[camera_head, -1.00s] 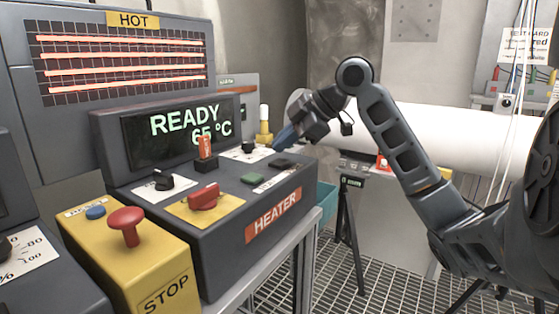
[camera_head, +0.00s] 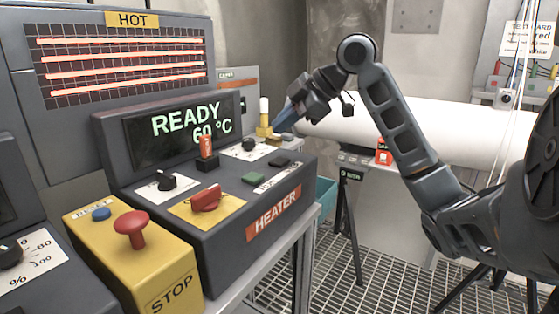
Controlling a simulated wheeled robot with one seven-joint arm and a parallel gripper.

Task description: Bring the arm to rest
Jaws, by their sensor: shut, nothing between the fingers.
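My gripper (camera_head: 280,127) is at the end of my raised, bent arm, above the far right corner of the heater box (camera_head: 243,255). Its fingers are shut and hold nothing. They point down and left toward the panel top, close to a small yellow part and a knob (camera_head: 248,144). I cannot tell whether the fingertips touch anything. The display (camera_head: 185,130) on the box reads READY and 60 °C.
A yellow STOP box (camera_head: 165,275) with a red mushroom button (camera_head: 130,225) stands front left. Glowing bars (camera_head: 120,62) sit under a HOT label (camera_head: 132,19). A white pipe (camera_head: 450,130) runs behind my arm. Grating floor (camera_head: 385,270) lies open below.

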